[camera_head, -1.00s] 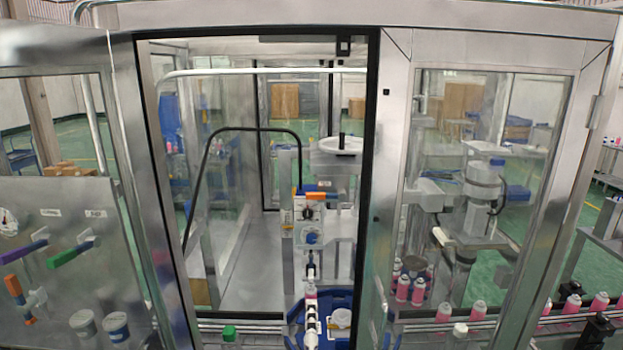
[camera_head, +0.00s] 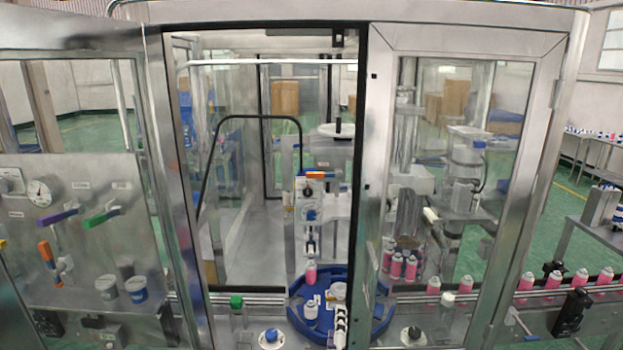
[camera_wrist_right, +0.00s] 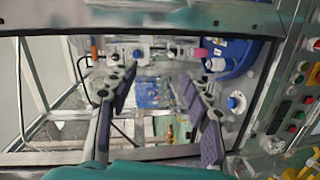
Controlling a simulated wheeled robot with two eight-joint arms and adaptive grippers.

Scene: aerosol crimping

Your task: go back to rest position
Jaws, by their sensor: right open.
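A pink can (camera_head: 310,273) stands upright under the crimping head (camera_head: 310,212), and the wrist view also shows this pink can (camera_wrist_right: 200,53). A white-topped can (camera_head: 311,311) stands on the rotary table, left of the gripper and apart from it. My left gripper is in neither current view.
The open cabinet doorway has a metal frame (camera_head: 180,200) on its left and a glass door panel (camera_head: 470,180) on its right. Several pink cans (camera_head: 525,283) line the conveyor. A panel with coloured valves (camera_head: 100,216) stands at left. Buttons (camera_wrist_right: 305,67) edge the wrist view.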

